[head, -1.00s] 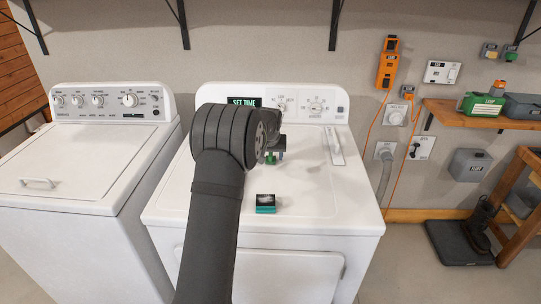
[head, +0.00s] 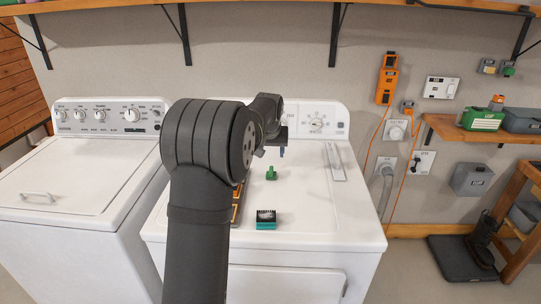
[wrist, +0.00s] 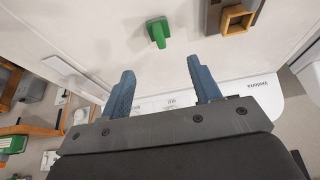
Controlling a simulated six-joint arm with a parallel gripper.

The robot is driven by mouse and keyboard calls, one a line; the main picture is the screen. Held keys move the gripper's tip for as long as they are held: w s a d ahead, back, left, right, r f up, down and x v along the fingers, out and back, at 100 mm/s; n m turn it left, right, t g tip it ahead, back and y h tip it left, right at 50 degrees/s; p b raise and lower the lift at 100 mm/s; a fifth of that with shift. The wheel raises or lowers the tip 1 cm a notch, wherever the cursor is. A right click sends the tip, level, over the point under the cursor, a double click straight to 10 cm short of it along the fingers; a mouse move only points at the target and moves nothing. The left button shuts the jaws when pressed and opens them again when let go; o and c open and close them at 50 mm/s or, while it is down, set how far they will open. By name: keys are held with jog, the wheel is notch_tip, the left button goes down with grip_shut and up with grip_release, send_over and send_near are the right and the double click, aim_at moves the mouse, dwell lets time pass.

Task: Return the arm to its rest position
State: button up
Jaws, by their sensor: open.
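My gripper (head: 282,152) hangs over the back part of the white dryer top (head: 305,205), with only a blue fingertip showing past my dark arm. In the wrist view my gripper (wrist: 163,80) has its two blue fingers wide apart with nothing between them. A small green piece (head: 271,173) stands on the dryer top, apart from the fingers; it also shows beyond the fingertips in the wrist view (wrist: 157,31). My arm bends up high in front of the dryer and hides part of its control panel.
A teal and black box (head: 266,220) lies near the dryer's front. An orange-brown tray (head: 237,212) is partly hidden behind my arm. A pale strip (head: 334,162) lies at right. A washer (head: 75,180) stands left; a shelf (head: 455,130) is on the right wall.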

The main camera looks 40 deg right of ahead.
aim_at(271, 169)
jog(key=shift+f, duration=0.1)
jog(key=x, duration=1.2)
jog(key=shift+f, duration=0.15)
notch_tip(271, 169, up, 2)
jog(key=shift+r, duration=1.05)
